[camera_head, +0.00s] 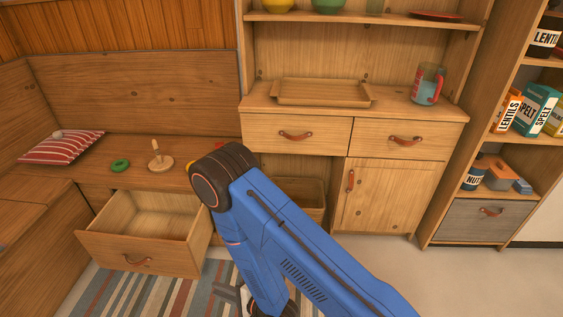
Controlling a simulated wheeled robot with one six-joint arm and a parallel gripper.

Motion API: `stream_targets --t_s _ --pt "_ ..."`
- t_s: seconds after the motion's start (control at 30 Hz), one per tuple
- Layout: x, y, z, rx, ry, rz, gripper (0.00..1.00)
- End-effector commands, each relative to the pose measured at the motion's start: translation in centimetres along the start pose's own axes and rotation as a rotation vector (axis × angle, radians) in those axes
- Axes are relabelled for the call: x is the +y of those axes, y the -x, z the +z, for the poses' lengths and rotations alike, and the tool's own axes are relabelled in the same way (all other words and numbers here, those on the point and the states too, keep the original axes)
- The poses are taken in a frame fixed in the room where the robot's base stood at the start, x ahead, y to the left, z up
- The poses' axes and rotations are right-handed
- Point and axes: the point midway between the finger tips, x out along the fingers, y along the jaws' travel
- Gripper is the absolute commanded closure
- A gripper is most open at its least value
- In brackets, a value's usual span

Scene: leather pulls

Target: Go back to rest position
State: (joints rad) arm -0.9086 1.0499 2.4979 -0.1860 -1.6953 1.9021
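My blue arm (290,243) rises from the bottom right to a dark elbow joint, then folds back down toward the bottom edge. A small grey part at the bottom, beside the wrist, looks like part of my gripper (232,295). Most of it is cut off or hidden by the arm, so its fingers and anything in them cannot be made out. The bench drawer (137,248) at the left stands open and looks empty; the gripper part is to its right and lower in the picture.
A striped rug (128,292) lies below the open drawer. A green ring (120,166), a wooden peg stand (160,163) and a striped cushion (62,147) sit on the bench. The cabinet (392,196) holds a tray (322,94) and a jug (427,85). Floor is clear at right.

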Motion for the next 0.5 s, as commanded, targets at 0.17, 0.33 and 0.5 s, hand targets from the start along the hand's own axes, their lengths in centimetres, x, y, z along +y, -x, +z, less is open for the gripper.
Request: stream_targets --t_s 0.17,0.33,0.5 --pt "-3.4 -0.3 -1.7 0.051 0.079 0.013 0.83" --pt "-7.7 -0.1 -4.0 0.122 0.188 0.049 0.83" --pt "-12.1 1.0 -6.5 0.192 0.295 0.095 0.83"
